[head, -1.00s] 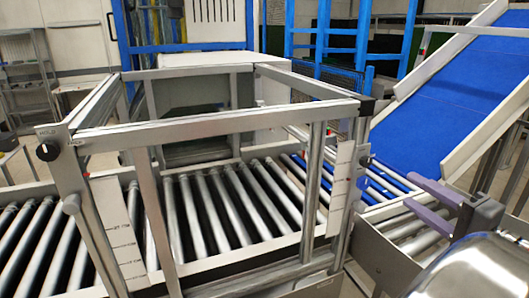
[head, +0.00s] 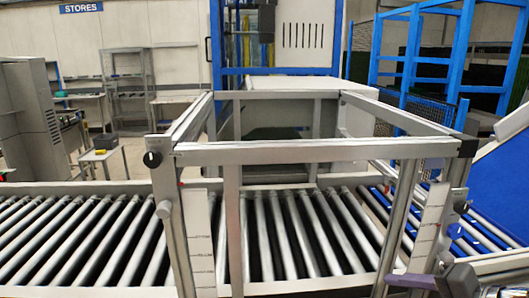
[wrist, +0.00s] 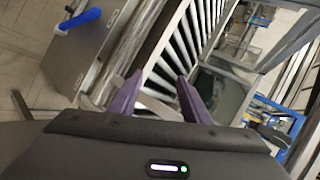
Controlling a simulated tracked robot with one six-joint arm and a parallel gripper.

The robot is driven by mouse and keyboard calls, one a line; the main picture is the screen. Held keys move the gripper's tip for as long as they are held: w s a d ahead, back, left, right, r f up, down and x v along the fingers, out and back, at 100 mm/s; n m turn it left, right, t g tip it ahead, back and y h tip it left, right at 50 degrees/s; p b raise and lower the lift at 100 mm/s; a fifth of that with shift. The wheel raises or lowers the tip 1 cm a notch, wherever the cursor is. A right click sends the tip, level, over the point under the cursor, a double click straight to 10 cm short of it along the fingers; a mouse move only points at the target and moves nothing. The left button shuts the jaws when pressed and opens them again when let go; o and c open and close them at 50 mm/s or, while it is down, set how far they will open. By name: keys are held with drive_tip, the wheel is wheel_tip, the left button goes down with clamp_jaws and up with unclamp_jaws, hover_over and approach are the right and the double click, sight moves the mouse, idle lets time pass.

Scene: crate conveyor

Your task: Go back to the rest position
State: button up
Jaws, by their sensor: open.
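My gripper (wrist: 157,95) shows in the wrist view with its two purple fingers apart and nothing between them. Beyond the fingers lie a metal frame edge and conveyor rollers, seen tilted. In the head view, part of my gripper (head: 415,281) shows at the lower right, by the right post of the metal frame; its fingertips are only partly visible there. No crate is in view.
The roller conveyor (head: 75,235) runs across the front. An aluminium frame (head: 300,150) stands over it. A blue inclined belt (head: 505,200) is at the right edge. Blue steel framing (head: 465,50) stands behind. A grey cabinet (head: 30,120) and small tables are at the left.

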drive_tip(key=s+a+f+n+g, duration=0.1)
drive_tip(key=a+f+n+g, duration=0.3)
drive_tip(key=a, duration=0.3)
drive_tip(key=s+a+r+n+h, duration=0.2)
drive_tip(key=s+a+n+h, duration=0.3)
drive_tip(key=s+a+n, duration=0.1)
drive_tip(key=shift+s+a+n, duration=0.4)
drive_tip(key=shift+s+a, duration=0.15)
drive_tip(key=shift+a, duration=0.3)
idle(1.3)
